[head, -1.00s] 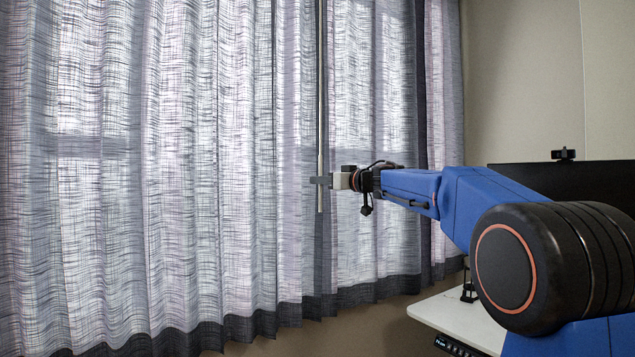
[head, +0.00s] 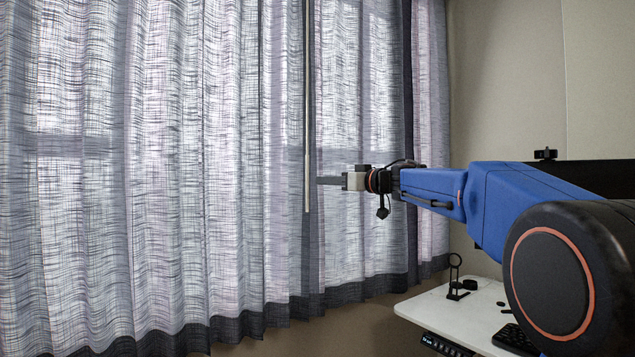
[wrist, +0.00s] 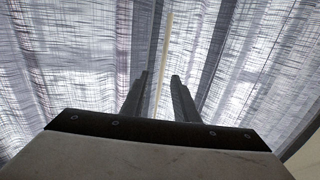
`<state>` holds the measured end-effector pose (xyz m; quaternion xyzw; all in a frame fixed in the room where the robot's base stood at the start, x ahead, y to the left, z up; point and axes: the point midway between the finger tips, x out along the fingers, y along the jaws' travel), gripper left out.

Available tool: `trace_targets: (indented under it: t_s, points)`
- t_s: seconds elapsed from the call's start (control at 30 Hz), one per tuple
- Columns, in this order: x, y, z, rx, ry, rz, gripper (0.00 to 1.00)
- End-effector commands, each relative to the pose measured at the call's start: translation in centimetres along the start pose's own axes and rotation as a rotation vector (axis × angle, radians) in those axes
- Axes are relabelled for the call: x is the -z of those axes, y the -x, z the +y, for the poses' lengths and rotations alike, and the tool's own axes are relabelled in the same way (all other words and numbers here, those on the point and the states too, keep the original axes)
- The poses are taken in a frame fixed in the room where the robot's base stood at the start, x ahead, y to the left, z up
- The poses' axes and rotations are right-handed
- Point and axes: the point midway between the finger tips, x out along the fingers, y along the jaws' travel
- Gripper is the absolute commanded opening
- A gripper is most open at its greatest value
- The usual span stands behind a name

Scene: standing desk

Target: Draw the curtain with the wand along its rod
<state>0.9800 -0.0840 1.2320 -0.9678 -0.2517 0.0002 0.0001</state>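The curtain (head: 200,170) is a sheer grey-white woven panel with a dark hem, spread in folds across the window. A thin pale wand (head: 307,100) hangs straight down in front of it, with its lower end near the gripper's height. My gripper (head: 319,181) is just right of the wand, apart from it in the head view. In the wrist view, the two dark fingers (wrist: 159,76) are spread, and the wand (wrist: 164,45) shows in the gap between them, ahead of the tips. Nothing is held. The rod is out of view.
A white desk (head: 465,312) with a small black stand (head: 455,275), a keyboard (head: 515,338) and a control panel on its front edge (head: 445,345) is at the lower right. A dark monitor stands behind my arm. A narrow curtain strip (head: 430,130) hangs near the wall.

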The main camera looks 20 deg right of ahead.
Motion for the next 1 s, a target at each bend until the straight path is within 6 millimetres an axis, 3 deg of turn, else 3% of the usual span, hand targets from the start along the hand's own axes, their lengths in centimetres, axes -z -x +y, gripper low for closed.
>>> trace_targets:
  t_s: [0.2,0.4,0.6,1.0]
  points:
    - [0.1,4.4,0.1,-0.003,0.0,0.001,0.27]
    - [0.0,7.1,0.1,-0.002,0.0,0.0,0.27]
    - [0.0,8.1,0.1,0.0,0.0,0.0,0.27]
    - [0.0,8.2,0.0,0.0,0.0,0.0,0.27]
